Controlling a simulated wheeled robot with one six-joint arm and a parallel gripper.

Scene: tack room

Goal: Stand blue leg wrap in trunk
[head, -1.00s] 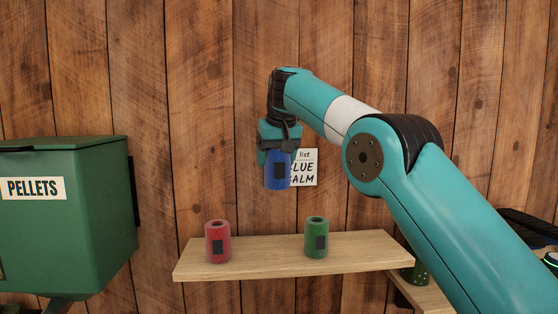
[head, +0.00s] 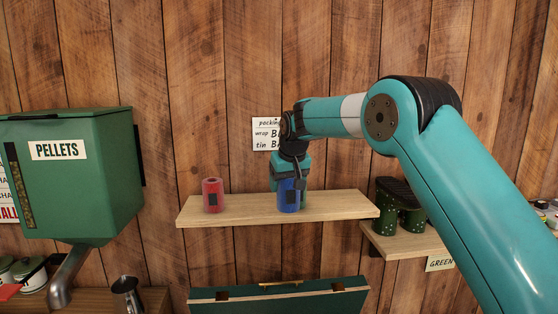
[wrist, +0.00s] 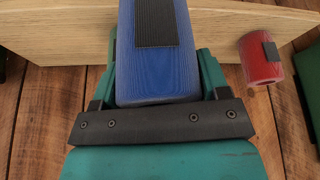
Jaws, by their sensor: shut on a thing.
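My gripper (head: 290,182) is shut on the blue leg wrap (head: 289,197) and holds it upright in front of the wall shelf. In the wrist view the blue wrap (wrist: 155,75) sits between the two teal fingers, a dark patch on its side. At the bottom of the head view is a dark green panel with a wooden edge and brass handle, seemingly the raised lid of the trunk (head: 325,302). The trunk's inside is out of view.
The red wrap (head: 212,196) stands on the wooden shelf (head: 245,211). The green wrap is mostly hidden behind the blue one. A green pellet bin (head: 85,185) with a spout is at left. Green spotted boots (head: 412,218) stand on a lower shelf at right.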

